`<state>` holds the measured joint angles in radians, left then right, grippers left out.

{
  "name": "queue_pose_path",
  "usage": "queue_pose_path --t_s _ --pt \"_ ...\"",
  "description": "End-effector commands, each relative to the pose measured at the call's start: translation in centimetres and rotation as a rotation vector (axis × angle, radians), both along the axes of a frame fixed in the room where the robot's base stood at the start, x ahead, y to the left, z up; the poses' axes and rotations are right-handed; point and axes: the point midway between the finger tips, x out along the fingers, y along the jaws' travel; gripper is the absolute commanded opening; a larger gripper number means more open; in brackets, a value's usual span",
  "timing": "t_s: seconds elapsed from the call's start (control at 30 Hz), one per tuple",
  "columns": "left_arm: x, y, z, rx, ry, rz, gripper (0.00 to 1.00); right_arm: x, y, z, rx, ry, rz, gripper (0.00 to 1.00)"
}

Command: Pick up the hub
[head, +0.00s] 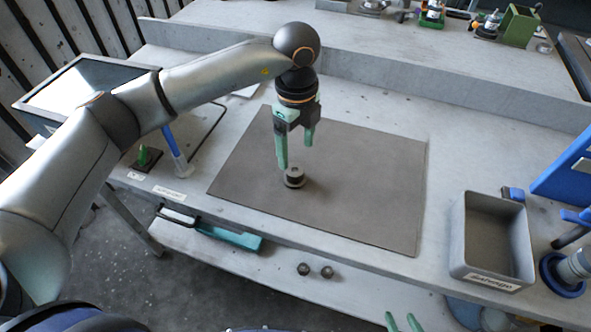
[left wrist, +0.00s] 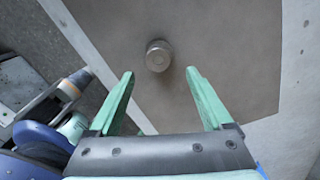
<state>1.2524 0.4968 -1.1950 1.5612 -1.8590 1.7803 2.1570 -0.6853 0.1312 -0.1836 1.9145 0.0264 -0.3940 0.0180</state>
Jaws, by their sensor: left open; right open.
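The hub (head: 294,178) is a small dark grey stepped metal cylinder standing on the brown mat (head: 370,195). My left gripper (head: 296,156) points down just above the hub, with its green fingers apart and nothing between them. In the left wrist view the hub (left wrist: 158,56) lies just beyond the fingertips, roughly midway between them, and the left gripper (left wrist: 160,73) is open. My right gripper (head: 405,320) shows only as two parted green fingertips at the bottom edge of the head view, away from the hub.
A grey bin (head: 463,235) with a label stands right of the mat. A blue-handled tool (head: 177,152) stands on the left. The mat around the hub is clear.

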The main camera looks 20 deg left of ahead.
Motion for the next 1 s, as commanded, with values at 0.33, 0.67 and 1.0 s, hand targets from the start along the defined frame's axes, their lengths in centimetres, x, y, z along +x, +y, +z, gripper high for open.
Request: queue_pose_path --t_s 0.33,0.67,1.0 --pt "-0.3 0.1 -3.3 0.001 0.004 0.001 0.83 0.1 0.0 0.9 0.0 -0.002 0.001 0.5" --pt "-0.4 0.1 -7.2 -0.001 0.001 0.0 0.83 0.3 0.0 1.5 0.0 -0.005 0.0 0.5" --pt "-0.4 0.0 -7.2 -0.001 0.0 0.0 0.69 0.3 0.0 1.5 0.0 -0.005 0.0 0.5"
